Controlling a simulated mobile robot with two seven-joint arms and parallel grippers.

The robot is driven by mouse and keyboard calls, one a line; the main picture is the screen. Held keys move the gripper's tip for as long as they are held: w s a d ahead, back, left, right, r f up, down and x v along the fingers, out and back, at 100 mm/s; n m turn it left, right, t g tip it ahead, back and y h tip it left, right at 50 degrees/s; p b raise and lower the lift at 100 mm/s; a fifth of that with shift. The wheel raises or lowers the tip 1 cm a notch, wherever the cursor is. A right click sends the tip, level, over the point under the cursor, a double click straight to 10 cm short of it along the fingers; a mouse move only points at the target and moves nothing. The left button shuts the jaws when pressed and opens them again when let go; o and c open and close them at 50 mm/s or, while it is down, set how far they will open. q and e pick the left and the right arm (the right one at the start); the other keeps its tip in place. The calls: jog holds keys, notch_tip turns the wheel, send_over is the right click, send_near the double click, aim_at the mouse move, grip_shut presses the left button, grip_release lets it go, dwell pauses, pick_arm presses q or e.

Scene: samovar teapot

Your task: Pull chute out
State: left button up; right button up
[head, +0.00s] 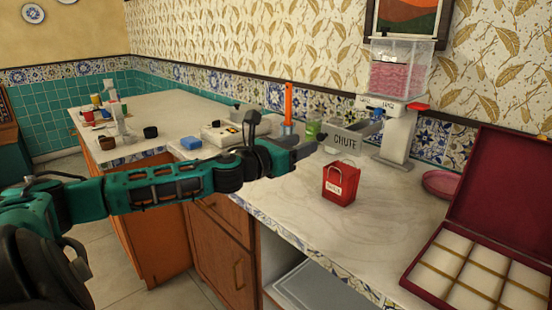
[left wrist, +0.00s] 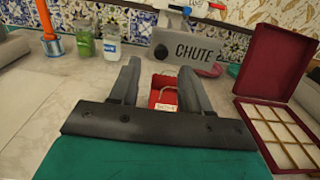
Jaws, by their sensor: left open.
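The grey chute (head: 346,143), marked CHUTE, juts from the front of a white dispenser (head: 398,130) with a clear hopper of pink pieces. My left gripper (head: 306,149) is just left of the chute in the head view. In the left wrist view the left gripper (left wrist: 158,68) is open, with nothing between its fingers. The chute (left wrist: 187,53) shows there beyond the fingertips, slightly right of centre. A gap seems to remain between fingers and chute, but its depth is hard to judge. My right gripper is not in view.
A small red bag (head: 340,185) stands on the counter below the chute. An open dark red box (head: 425,272) with compartments is at the right. A green jar (head: 313,128) and an orange-topped item (head: 288,102) stand behind my gripper.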

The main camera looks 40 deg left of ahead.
pick_arm(q)
jog(key=s+p, duration=0.2)
jog(key=s, duration=0.5)
jog(key=shift+a, duration=0.2)
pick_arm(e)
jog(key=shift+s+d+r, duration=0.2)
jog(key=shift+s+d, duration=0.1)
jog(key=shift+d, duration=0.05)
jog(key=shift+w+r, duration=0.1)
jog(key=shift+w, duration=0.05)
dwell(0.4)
